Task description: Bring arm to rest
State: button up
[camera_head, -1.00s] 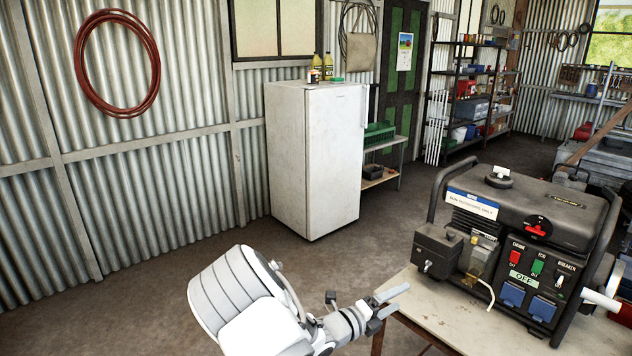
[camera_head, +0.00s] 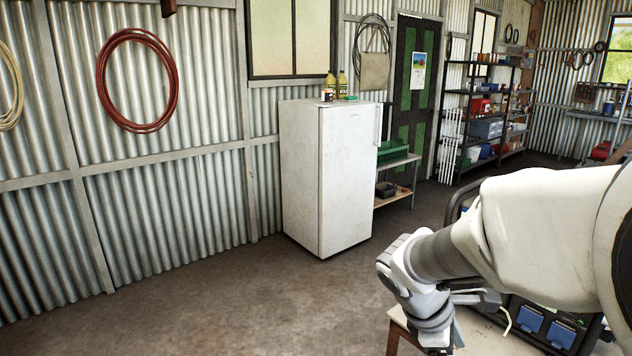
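My white arm (camera_head: 545,235) reaches in from the right edge, large and close to the camera. It bends at a grey joint, and its far section (camera_head: 415,285) folds down toward the bottom of the picture. My gripper's fingers cannot be clearly made out there, and nothing is seen held. The arm passes in front of the generator and hides most of it. Whether the arm touches the generator or the table cannot be told.
The generator's blue socket covers (camera_head: 545,328) show under my arm, above the table (camera_head: 400,319). A white fridge (camera_head: 328,180) with bottles on top stands beyond open floor (camera_head: 240,290). Shelves (camera_head: 490,115) stand at the back right. A red hose coil (camera_head: 137,80) hangs on the wall.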

jog(key=s+a+r+m+t+y, duration=0.4)
jog(key=s+a+r+m+y, duration=0.2)
jog(key=s+m, duration=0.5)
notch_tip(320, 180, up, 3)
jog(key=a+m, duration=0.2)
jog(key=shift+a+t, duration=0.3)
jog(key=shift+t, duration=0.1)
jog(key=shift+r, duration=0.1)
